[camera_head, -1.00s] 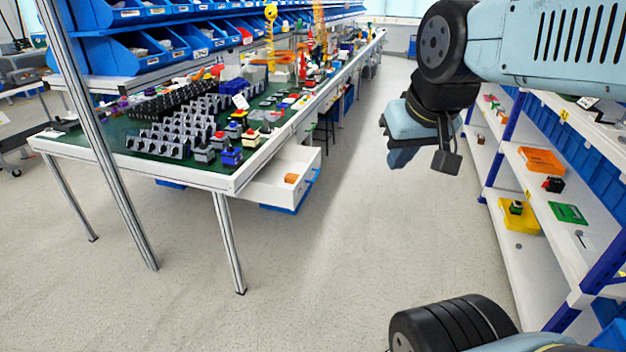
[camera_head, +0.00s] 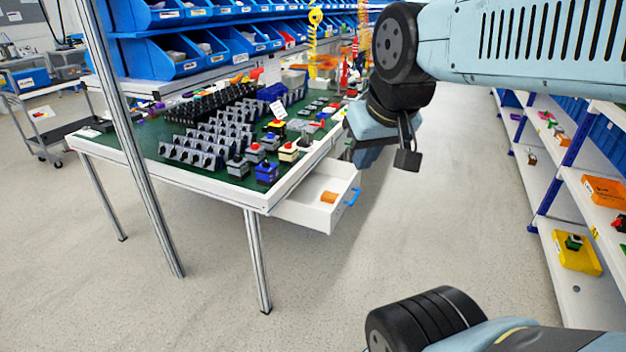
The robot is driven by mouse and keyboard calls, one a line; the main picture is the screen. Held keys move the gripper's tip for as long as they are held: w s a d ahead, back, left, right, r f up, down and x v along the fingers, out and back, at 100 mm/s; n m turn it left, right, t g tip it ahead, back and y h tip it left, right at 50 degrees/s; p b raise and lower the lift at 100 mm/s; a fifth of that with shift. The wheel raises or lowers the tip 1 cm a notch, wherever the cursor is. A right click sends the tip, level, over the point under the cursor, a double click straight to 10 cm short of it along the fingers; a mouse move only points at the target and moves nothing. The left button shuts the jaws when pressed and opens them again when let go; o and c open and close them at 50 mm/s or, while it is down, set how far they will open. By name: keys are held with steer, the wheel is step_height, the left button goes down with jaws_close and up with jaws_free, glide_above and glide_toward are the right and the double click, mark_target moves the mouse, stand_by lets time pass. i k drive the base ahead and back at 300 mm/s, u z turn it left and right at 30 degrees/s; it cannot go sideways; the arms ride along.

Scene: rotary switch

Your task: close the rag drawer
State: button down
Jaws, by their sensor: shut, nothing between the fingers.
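The rag drawer (camera_head: 301,205) is a white drawer pulled out from under the workbench, on its right side. It has a blue handle (camera_head: 352,196) on its front, and an orange item (camera_head: 328,197) lies inside. My gripper (camera_head: 372,152) hangs at the end of my arm, in the air to the upper right of the drawer in the picture. It appears apart from the drawer and handle, and it holds nothing. Its fingers are partly hidden by the wrist.
The workbench (camera_head: 176,170) has a green top with several switches (camera_head: 190,150) and metal legs. Blue bins (camera_head: 185,50) line a rack above it. White shelves (camera_head: 560,190) with orange and yellow trays stand at the right. The floor between (camera_head: 440,230) is clear.

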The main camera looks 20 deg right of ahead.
mark_target(303, 206)
steer(key=u, duration=0.05)
steer(key=i, duration=1.15)
steer(key=z, duration=0.35)
